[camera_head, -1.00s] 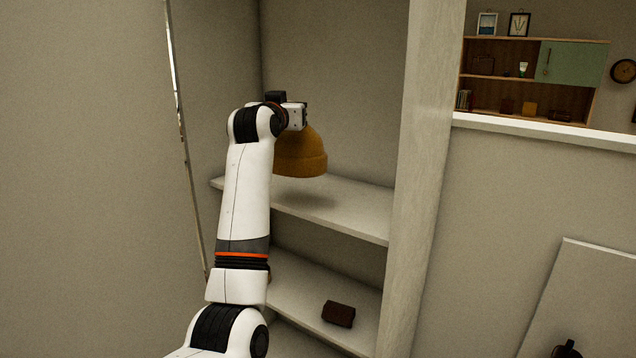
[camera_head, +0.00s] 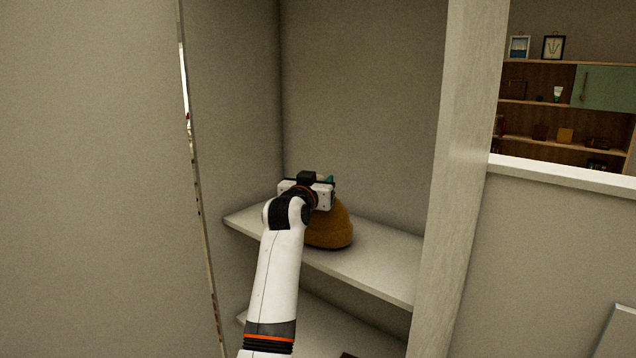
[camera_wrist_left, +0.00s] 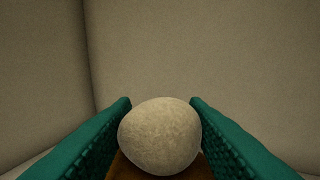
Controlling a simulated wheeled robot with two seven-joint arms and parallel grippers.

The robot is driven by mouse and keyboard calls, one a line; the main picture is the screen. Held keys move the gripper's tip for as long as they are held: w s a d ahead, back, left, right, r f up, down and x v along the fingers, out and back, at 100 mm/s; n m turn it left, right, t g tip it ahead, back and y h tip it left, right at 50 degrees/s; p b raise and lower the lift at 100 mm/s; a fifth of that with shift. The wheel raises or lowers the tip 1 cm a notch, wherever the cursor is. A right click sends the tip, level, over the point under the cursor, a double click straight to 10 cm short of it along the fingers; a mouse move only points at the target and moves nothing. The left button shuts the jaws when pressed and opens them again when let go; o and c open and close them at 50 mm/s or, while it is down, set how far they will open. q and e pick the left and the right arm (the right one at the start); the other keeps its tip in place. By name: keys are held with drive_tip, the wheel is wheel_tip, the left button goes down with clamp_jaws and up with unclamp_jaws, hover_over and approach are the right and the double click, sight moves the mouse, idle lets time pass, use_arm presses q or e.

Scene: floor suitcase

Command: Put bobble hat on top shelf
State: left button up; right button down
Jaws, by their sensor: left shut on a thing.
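The bobble hat (camera_head: 330,228) is mustard brown and sits at the surface of the top shelf (camera_head: 372,270), near its left part. My left gripper (camera_head: 325,190) is above the hat, shut on its bobble. In the left wrist view the pale round bobble (camera_wrist_left: 160,136) lies between the two green fingers, with a bit of the brown hat below it. My left arm hides part of the hat and the shelf's front edge. My right gripper is not in view.
A lower shelf (camera_head: 310,325) lies beneath, partly behind my arm. An upright side panel (camera_head: 462,180) bounds the shelves on the right, and a wall on the left. The top shelf is clear right of the hat.

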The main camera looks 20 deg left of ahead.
use_arm(q)
drive_tip(key=shift+f, duration=0.55)
drive_tip(key=shift+s, duration=0.15)
drive_tip(key=o, duration=1.2)
drive_tip(key=shift+f, duration=0.15)
drive_tip(key=shift+o, duration=0.2)
drive_tip(key=shift+r, duration=0.2)
drive_tip(key=shift+s+f, duration=0.15)
drive_tip(key=shift+s, duration=0.15)
drive_tip(key=s+b, duration=0.4)
drive_tip(key=s, duration=0.7)
drive_tip(key=shift+d+b, duration=0.25)
drive_tip(key=shift+b, duration=0.05)
